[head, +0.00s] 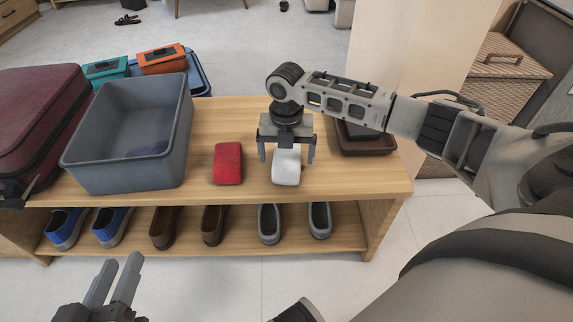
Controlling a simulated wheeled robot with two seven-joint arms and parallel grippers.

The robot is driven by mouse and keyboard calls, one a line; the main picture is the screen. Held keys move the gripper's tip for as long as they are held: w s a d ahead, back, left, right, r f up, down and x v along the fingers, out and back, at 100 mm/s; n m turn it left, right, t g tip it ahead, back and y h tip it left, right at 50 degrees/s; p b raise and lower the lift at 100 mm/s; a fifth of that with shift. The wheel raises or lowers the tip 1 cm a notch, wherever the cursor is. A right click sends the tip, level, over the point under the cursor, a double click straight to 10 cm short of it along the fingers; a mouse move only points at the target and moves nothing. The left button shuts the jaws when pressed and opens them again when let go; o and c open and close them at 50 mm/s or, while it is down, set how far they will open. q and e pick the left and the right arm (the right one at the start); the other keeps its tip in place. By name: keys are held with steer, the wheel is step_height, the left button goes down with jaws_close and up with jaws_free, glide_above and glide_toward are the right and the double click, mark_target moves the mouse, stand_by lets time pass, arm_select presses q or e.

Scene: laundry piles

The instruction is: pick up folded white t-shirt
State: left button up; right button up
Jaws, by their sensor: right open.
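The folded white t-shirt (287,170) lies on the wooden bench top, near its front edge. My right gripper (286,158) points down over it, with one finger on each side of the shirt. The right gripper is open; I cannot tell whether its fingers touch the cloth. The gripper's palm hides the back part of the shirt. My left gripper (117,282) is low at the bottom left, in front of the bench and away from the shirt. Its two fingers stand apart with nothing between them.
A folded red cloth (228,163) lies left of the shirt. A grey bin (123,165) with something dark blue inside stands further left, beside a maroon suitcase (38,125). Dark brown trays (368,146) sit at the right. Several shoes line the shelf (340,240) below.

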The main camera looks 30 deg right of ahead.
step_height(320, 180, down, 2)
steer(key=shift+c, duration=0.3)
steer(key=c, duration=1)
steer(key=shift+r, duration=0.1)
steer(key=shift+c, duration=0.4)
steer(key=shift+r, duration=0.1)
